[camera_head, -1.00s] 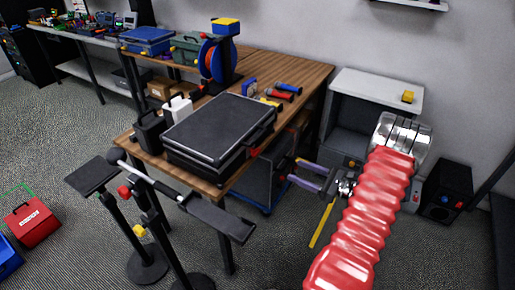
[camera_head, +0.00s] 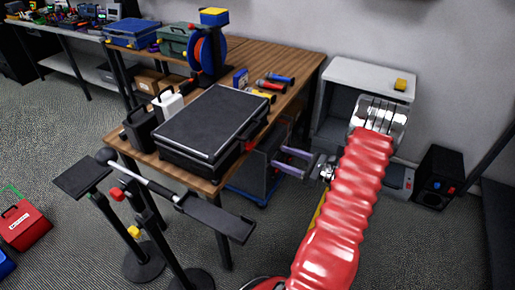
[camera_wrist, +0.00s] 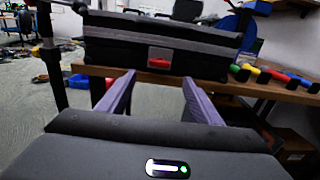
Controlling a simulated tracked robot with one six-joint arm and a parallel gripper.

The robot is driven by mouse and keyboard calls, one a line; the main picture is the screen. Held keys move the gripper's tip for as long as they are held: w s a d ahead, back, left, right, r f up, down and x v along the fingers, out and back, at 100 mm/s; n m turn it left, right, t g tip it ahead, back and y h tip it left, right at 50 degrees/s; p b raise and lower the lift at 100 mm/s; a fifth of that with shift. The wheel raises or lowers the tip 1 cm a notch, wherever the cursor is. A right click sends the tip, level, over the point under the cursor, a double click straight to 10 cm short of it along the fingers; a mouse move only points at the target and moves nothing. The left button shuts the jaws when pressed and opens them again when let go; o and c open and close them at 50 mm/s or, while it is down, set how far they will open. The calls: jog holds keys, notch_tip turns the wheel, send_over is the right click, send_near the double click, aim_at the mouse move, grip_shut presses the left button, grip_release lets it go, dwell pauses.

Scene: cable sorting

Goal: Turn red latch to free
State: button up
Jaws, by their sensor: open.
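A black case (camera_head: 212,125) lies closed and flat on the wooden table. Its red latch (camera_wrist: 159,61) shows on the case's front side in the wrist view, set in a grey plate. In the head view the latch (camera_head: 249,146) is a small red spot on the case's right side. My gripper (camera_head: 280,164) is open and empty, to the right of the case and apart from it. In the wrist view its two purple fingers (camera_wrist: 152,88) point toward the case, with the latch framed between and beyond them.
The wooden table (camera_head: 285,62) also holds a blue cable reel (camera_head: 208,55) and several coloured tools. A black stand with a flat plate (camera_head: 215,217) is in front of the table. A grey cabinet (camera_head: 365,77) stands behind my arm.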

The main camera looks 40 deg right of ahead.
aim_at(253, 146)
jog(key=x, duration=1.1)
jog(key=shift+w, duration=0.35)
jog(key=c, duration=1.1)
jog(key=shift+o, duration=0.2)
